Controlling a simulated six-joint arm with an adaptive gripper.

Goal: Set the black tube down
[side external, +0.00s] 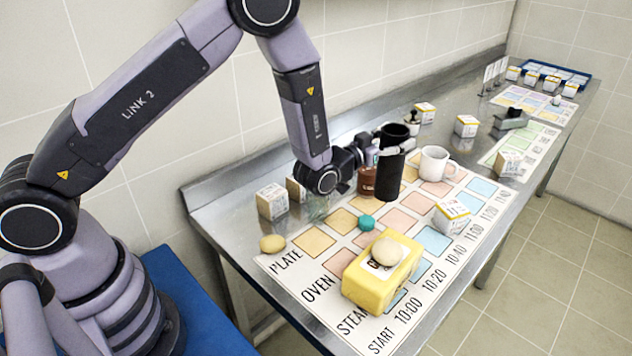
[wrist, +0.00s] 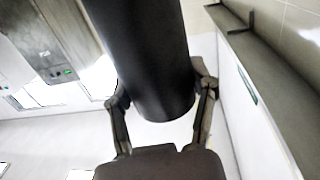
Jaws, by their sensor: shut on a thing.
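The black tube (side external: 388,172) stands upright over the printed mat in the side external view. My gripper (side external: 392,147) reaches it from the left and is shut around its upper part. In the wrist view the tube (wrist: 145,45) fills the top middle, between the two fingers of my gripper (wrist: 162,92). The tube's lower end is low over the mat, by the brown jar and the white mug. I cannot tell whether it touches the mat.
A brown jar (side external: 367,183) is close left of the tube, and a white mug (side external: 434,164) is to its right. A yellow block (side external: 368,285) with a beige round thing (side external: 386,252) on top and a teal ball (side external: 366,222) are in front. Several small boxes stand around the mat (side external: 290,268).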

